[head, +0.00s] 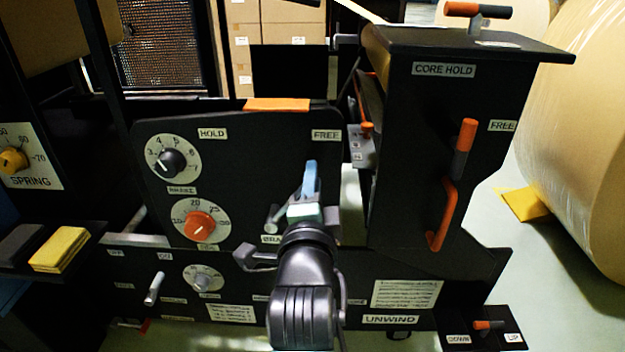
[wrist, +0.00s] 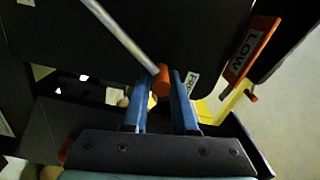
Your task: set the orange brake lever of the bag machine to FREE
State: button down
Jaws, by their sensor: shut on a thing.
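The brake lever shows in the wrist view as a pale metal rod (wrist: 122,34) with an orange end (wrist: 160,82). My gripper (wrist: 163,88) has its blue fingers on either side of that orange end and is shut on it. In the head view my gripper (head: 311,165) is at the right part of the black panel (head: 240,160), just below the FREE label (head: 326,135). The HOLD label (head: 213,133) is farther left. My gripper and wrist hide the lever's grip there, and partly cover a label (head: 270,240) below.
Dials, one with a black knob (head: 172,163) and one with an orange knob (head: 200,227), sit left of my gripper. At right, the CORE HOLD housing (head: 405,150) stands out with an orange-tipped lever (head: 464,145) and an orange handle (head: 443,215). A large paper roll (head: 580,150) is beyond.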

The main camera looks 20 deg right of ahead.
jog(key=shift+w+a+f, duration=0.15)
jog(key=shift+a+f, duration=0.1)
jog(key=shift+a, duration=0.1)
jog(key=c, duration=0.8)
grip_release()
jog(key=shift+o, duration=0.2)
jog(key=shift+d+r, duration=0.1)
jog(key=shift+d, duration=0.05)
jog(key=p+v, duration=0.3)
jog(key=v, duration=1)
